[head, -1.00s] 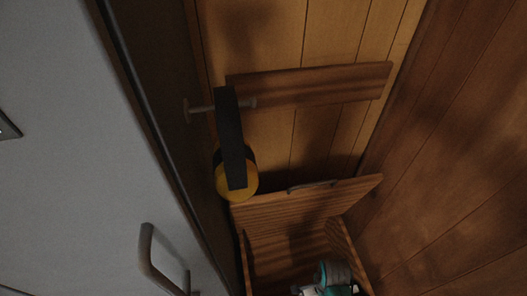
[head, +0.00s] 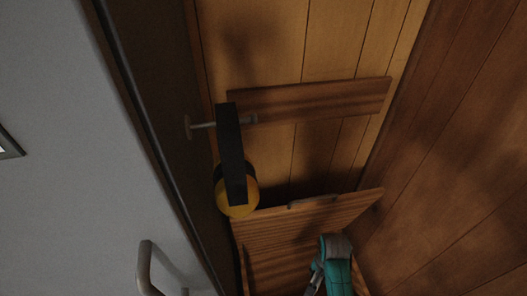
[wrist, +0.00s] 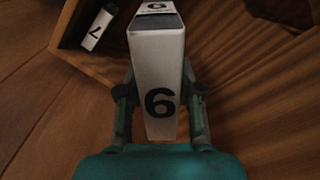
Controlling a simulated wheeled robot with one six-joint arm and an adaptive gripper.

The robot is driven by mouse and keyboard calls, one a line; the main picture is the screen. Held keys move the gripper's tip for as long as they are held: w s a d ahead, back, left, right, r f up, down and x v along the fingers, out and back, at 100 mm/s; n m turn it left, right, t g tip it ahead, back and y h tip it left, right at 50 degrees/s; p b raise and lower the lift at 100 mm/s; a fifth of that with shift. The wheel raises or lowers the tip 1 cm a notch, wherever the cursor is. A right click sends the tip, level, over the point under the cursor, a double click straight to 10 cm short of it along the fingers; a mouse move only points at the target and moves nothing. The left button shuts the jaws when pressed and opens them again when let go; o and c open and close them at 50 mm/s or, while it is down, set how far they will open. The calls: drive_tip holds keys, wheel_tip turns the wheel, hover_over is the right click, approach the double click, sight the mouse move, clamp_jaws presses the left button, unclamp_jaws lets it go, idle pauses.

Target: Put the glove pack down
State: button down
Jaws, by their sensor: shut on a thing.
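A white pack marked with a black 6 (wrist: 158,72) is between the two fingers of my gripper (wrist: 163,92), which is shut on it in the wrist view. The pack points away from the wrist, and its far end shows another 6. In the head view my teal wrist (head: 338,272) is at the bottom, over an open wooden drawer or box (head: 282,228). The pack cannot be clearly made out there.
A second white pack marked 7 (wrist: 97,30) lies in a dark wooden recess at the upper left of the wrist view. A grey door with a handle (head: 146,268) stands at left.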

drive_tip(key=w+r+n, duration=0.2)
drive_tip(key=w+n, duration=0.4)
drive_tip(key=shift+w+r+n, duration=0.15)
drive_tip(key=shift+w+n, duration=0.1)
drive_tip(key=shift+n, duration=0.05)
